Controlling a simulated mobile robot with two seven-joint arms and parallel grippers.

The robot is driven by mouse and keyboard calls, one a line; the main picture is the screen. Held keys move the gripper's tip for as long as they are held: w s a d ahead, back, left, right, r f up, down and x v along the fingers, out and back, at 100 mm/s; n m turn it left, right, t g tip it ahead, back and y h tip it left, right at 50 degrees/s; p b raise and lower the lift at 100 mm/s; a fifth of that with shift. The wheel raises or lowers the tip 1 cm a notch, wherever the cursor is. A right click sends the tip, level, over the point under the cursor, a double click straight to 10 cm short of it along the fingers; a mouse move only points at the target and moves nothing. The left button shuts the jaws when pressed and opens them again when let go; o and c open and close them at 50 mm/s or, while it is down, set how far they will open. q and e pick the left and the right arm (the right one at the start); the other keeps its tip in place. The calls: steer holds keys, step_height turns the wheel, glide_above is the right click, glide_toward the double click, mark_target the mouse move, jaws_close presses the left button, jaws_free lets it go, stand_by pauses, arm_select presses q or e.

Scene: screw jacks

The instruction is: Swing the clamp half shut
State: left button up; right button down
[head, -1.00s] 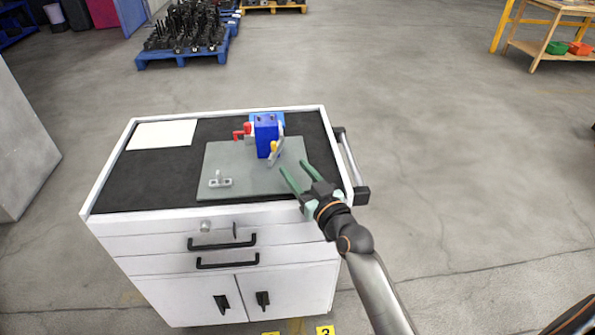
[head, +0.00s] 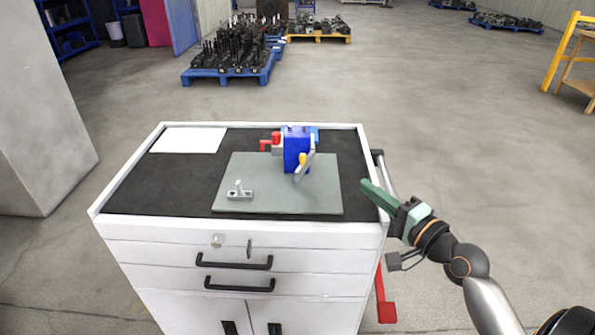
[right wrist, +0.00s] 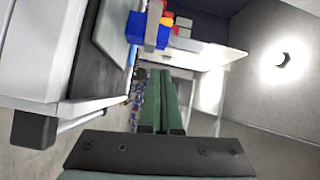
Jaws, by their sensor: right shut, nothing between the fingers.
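The clamp (head: 297,152) has a blue block body, a red handle (head: 272,141) on its left and a light grey arm with a yellow part (head: 303,160) at its front right. It stands on a grey plate (head: 320,200) on the cart top. The grey arm is tilted. In the right wrist view, the blue block (right wrist: 135,28) and grey arm (right wrist: 152,25) show at the top, beyond the fingertips. My right gripper (head: 366,185) is shut and empty, beside the cart's right edge and apart from the clamp. My left gripper is not in view.
A small grey bracket (head: 239,193) lies on the plate's front left. A white sheet (head: 188,140) is on the black cart top (head: 150,185). A side rail (head: 384,175) runs along the cart's right edge, close to my gripper. The floor to the right is open.

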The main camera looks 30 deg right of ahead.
steer(key=y, duration=0.1)
steer(key=m, duration=0.1)
glide_toward(305, 160)
steer(key=w+d, duration=0.2)
steer(key=w, duration=0.1)
steer(key=w+d+p, duration=0.1)
steer(key=shift+w+d+r, duration=0.3)
steer(key=shift+w+d, duration=0.05)
steer(key=shift+w+a, duration=0.75)
steer(key=shift+a, duration=0.3)
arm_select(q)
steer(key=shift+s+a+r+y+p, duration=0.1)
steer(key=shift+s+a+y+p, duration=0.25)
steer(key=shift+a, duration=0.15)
arm_select(e)
steer(key=shift+w+a+f, duration=0.1)
steer(key=shift+w+a, duration=0.3)
steer(key=shift+a, duration=0.15)
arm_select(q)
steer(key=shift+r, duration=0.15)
